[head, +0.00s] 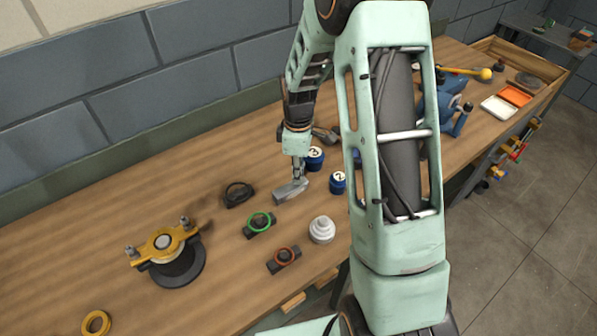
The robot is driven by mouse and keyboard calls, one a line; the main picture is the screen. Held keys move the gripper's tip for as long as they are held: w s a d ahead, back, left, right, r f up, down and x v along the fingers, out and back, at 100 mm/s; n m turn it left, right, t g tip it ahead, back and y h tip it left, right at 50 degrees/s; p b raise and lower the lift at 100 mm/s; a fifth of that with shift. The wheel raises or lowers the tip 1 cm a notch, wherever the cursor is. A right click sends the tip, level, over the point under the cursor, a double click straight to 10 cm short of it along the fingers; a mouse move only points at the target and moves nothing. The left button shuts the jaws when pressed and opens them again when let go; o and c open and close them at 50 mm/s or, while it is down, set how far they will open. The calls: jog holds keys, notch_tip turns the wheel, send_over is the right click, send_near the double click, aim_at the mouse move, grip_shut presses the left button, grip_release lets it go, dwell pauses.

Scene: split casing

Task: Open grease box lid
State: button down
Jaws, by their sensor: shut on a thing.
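My gripper (298,178) is small in the head view, pointing down near the middle of the workbench. It is shut on a grey, blocky, elongated piece (289,191); I cannot tell whether that piece is clear of the bench top. A flat white box part (497,107) and an orange box part (516,95) lie side by side at the bench's far right, well away from my gripper. They may be the grease box and its lid, but no label is readable. My forearm hides part of the bench between.
Blue pots (315,163) stand close right of my gripper. A yellow-clamped casing (165,247) is at left. A blue vise (449,103) stands right of my arm.

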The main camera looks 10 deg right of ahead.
aim_at(290, 186)
jog(key=shift+a+r, duration=0.1)
jog(key=h+b, duration=0.1)
jog(key=b, duration=0.1)
jog(key=a+r+t+h+b, duration=0.1)
jog(key=h+b, duration=0.1)
jog(key=s+a+r+t+h+b, duration=0.1)
jog(key=b, duration=0.1)
jog(key=shift+a+h, duration=0.25)
jog(key=shift+h, duration=0.05)
jog(key=h+b, duration=0.1)
jog(key=a+b, duration=0.1)
jog(key=b, duration=0.1)
jog(key=shift+s+a+r+t+h, duration=0.2)
jog(key=shift+s+r+t+h, duration=0.05)
jog(key=shift+r+t+h, duration=0.15)
jog(key=h+b, duration=0.1)
jog(key=a+t+h+b, duration=0.1)
jog(key=s+a+h+b, duration=0.1)
jog(key=shift+a+r, duration=0.15)
jog(key=shift+r, duration=0.25)
jog(key=shift+s+a+r+t+h+b, duration=0.1)
jog(key=shift+s+a+t+h+b, duration=0.25)
jog(key=shift+a+h+b, duration=0.4)
jog(key=shift+s+a+r+t+h+b, duration=0.15)
jog(key=shift+a+t+h+b, duration=0.3)
jog(key=shift+h, duration=0.5)
